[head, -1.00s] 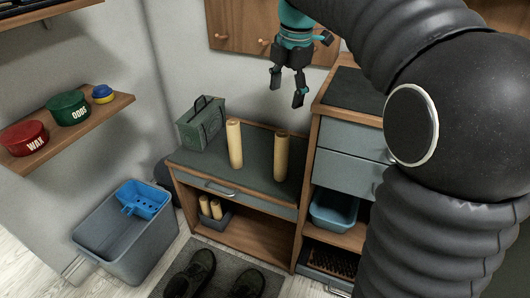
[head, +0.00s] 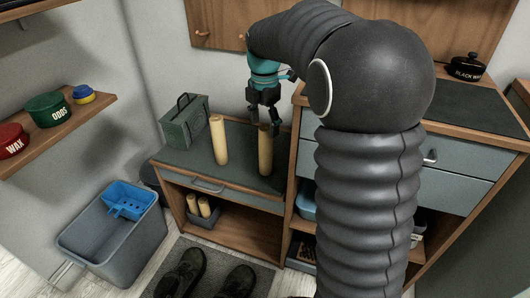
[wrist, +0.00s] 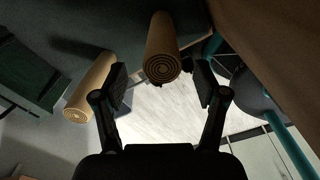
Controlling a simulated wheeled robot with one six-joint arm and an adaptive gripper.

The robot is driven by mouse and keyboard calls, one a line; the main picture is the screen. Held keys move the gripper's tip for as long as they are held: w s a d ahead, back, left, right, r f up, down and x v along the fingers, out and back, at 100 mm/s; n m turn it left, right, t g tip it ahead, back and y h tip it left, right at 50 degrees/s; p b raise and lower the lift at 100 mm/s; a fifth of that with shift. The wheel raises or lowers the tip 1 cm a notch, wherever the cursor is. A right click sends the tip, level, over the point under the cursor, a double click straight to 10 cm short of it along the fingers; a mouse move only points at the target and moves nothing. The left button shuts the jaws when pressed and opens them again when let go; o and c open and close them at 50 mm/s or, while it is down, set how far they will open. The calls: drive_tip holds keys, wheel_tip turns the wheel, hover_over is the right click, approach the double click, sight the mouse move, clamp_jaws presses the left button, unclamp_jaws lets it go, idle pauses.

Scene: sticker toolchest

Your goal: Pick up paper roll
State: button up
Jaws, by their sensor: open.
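Two tan paper rolls stand upright on the dark top of the low cabinet. The left paper roll (head: 218,142) stands clear of my gripper. The right paper roll (head: 265,155) stands under my gripper (head: 264,128), with its upper end at the fingers. In the wrist view, my gripper (wrist: 161,78) is open, and the spiral end of the right roll (wrist: 162,55) shows between the fingertips, with gaps on both sides. The left roll (wrist: 92,88) shows beyond the left finger. Whether a finger touches the right roll in the head view is hard to tell.
A green metal box (head: 184,122) sits left of the rolls. The taller cabinet (head: 300,130) rises close on the right. Smaller rolls (head: 199,207) stand in a bin on the shelf below. A grey tub (head: 112,250) and boots (head: 190,272) are on the floor.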

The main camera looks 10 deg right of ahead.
sight(265, 138)
drive_tip(key=shift+d+f+b, duration=0.2)
drive_tip(key=shift+f+b, duration=0.1)
drive_tip(key=shift+f, duration=2.3)
drive_tip(key=c, duration=1)
